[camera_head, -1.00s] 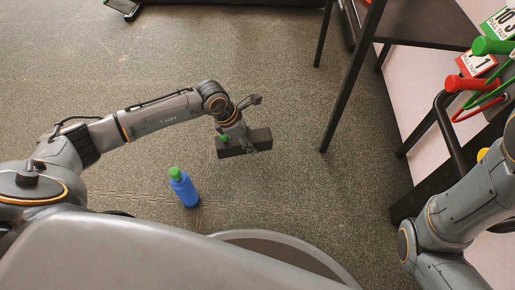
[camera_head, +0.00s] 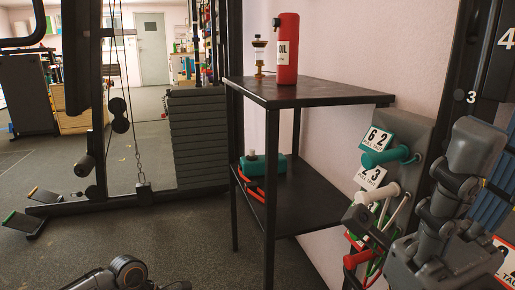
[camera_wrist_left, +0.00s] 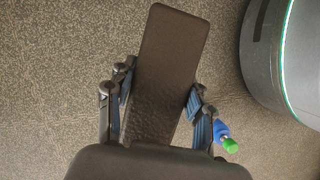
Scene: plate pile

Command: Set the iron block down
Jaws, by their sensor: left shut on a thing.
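The iron block (camera_wrist_left: 172,50) is a long, dark rectangular block in the left wrist view. My left gripper (camera_wrist_left: 158,98) is shut on it, with a finger along each side. The block's near end is hidden by the gripper body. Speckled floor shows around it, and I cannot tell whether it touches the floor. In the head view only a piece of my left arm shows at the bottom edge; the block is out of that view. My right gripper (camera_head: 455,195) appears large at the right side of the head view, and its jaw opening is unclear.
A blue bottle with a green cap (camera_wrist_left: 229,144) is beside the right-hand finger. My round base fills the upper right there. In the head view a black two-level table (camera_head: 300,92) holds a red cylinder (camera_head: 286,52). Open floor (camera_head: 190,240) lies to its left.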

